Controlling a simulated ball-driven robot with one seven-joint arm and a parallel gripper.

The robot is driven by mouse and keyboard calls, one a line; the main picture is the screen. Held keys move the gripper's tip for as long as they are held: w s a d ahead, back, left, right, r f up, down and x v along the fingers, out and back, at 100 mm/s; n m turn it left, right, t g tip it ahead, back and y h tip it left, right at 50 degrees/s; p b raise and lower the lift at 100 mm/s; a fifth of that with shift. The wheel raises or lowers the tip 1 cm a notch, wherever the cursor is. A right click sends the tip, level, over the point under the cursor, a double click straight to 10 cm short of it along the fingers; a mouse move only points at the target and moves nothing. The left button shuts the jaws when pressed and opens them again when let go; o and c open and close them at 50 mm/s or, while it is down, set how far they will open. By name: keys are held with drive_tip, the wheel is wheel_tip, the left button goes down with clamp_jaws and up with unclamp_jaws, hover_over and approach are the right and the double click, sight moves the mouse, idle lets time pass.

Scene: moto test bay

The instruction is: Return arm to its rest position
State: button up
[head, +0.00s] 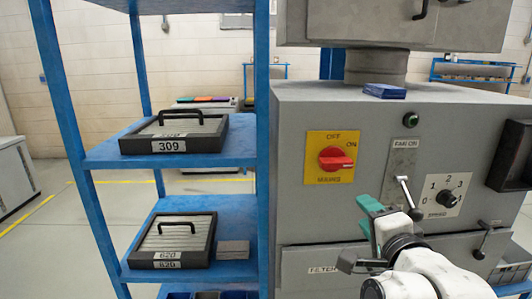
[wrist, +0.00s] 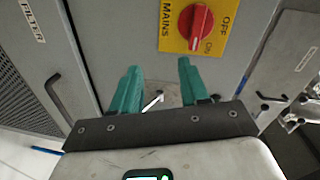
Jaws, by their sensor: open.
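My gripper (head: 366,214) is in front of the grey machine's front panel (head: 300,205), below and right of the red MAINS switch (head: 336,158). Its two green fingers are apart and nothing shows held between them. In the wrist view my gripper (wrist: 158,72) also shows open. A small pale lever (wrist: 153,102) shows between the fingers there; whether they touch it I cannot tell. The red switch (wrist: 195,27) on its yellow plate is beyond the fingertips. In the head view my white arm comes in from the lower right.
A blue shelf rack (head: 262,120) stands left of the machine, holding framed filters marked 309 (head: 172,146) and 620 (head: 160,262). A small toggle lever (head: 404,190), a numbered dial (head: 447,197) and a green light (head: 410,120) are on the panel.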

drive_tip(key=s+d+f+n+g, duration=0.3)
drive_tip(key=s+f, duration=0.1)
drive_tip(key=f, duration=0.4)
drive_tip(key=s+d+f+n+g, duration=0.2)
drive_tip(key=s+f+n, duration=0.1)
drive_tip(key=f, duration=0.5)
drive_tip(key=s+f+n+g, duration=0.4)
drive_tip(key=s+f, duration=0.6)
drive_tip(key=s, duration=0.4)
drive_tip(key=s+f+n+g, duration=0.5)
drive_tip(key=s+f, duration=0.6)
drive_tip(key=s, duration=0.4)
drive_tip(key=shift+s+d+f+g, duration=0.15)
drive_tip(key=shift+s+d+g, duration=0.05)
drive_tip(key=shift+g, duration=0.6)
